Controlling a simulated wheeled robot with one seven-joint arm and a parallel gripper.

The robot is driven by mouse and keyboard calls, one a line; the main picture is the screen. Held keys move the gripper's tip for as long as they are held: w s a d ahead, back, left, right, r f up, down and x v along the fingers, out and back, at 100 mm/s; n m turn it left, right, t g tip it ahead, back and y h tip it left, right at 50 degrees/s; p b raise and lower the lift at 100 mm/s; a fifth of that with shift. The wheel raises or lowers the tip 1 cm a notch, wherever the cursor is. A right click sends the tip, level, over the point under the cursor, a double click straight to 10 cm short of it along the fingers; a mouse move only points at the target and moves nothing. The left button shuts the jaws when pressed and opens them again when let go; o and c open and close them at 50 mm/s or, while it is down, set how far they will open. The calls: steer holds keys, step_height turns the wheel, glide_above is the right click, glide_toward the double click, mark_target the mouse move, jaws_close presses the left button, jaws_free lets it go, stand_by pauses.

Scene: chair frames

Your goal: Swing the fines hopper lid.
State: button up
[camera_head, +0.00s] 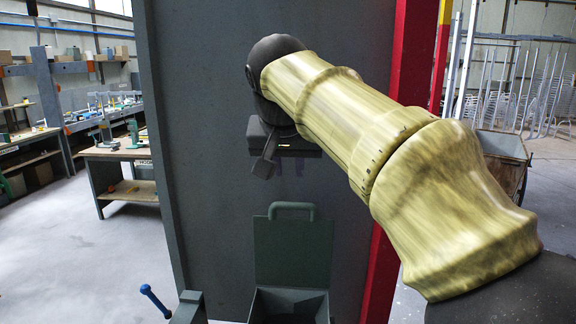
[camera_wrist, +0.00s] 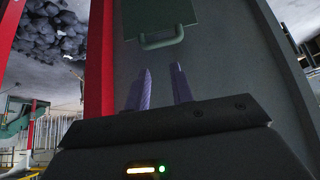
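The fines hopper is a dark green open box (camera_head: 289,306) at the bottom centre of the head view. Its flat green lid (camera_head: 293,252) stands raised at the back of the box, with a bar handle (camera_head: 292,207) along its top edge. The wrist view shows the lid (camera_wrist: 155,14) and its handle (camera_wrist: 163,41) beyond my fingertips. My gripper (camera_head: 288,170) is above the handle in the head view, clear of it. In the wrist view my gripper's two purple-grey fingers (camera_wrist: 161,75) are apart with nothing between them.
A tall grey panel (camera_head: 210,150) with a red edge post (camera_head: 408,70) stands behind the hopper. A blue-handled lever (camera_head: 154,299) is left of the hopper. Workbenches (camera_head: 125,152) stand at the far left, with clear floor (camera_head: 70,245) before them. A bin (camera_head: 503,150) is at right.

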steer(key=shift+o, duration=1.4)
steer(key=shift+f, duration=0.3)
steer(key=d+f+g, duration=0.1)
steer(key=d+f, duration=0.2)
steer(key=f, duration=0.4)
steer(key=d+f+n+g, duration=0.1)
steer(key=d+f, duration=0.2)
steer(key=f, duration=0.4)
steer(key=d+f+g, duration=0.1)
steer(key=d+f, duration=0.3)
steer(key=f, duration=0.4)
steer(key=s+d+f+g, duration=0.1)
steer(key=s+d+f, duration=0.3)
steer(key=s+f, duration=0.3)
steer(key=s+d+f, duration=0.4)
steer(key=s+f, duration=0.4)
steer(key=f, duration=0.1)
steer(key=shift+s+f+m+g, duration=0.15)
steer(key=shift+f+m+g, duration=0.15)
steer(key=shift+f+g, duration=0.1)
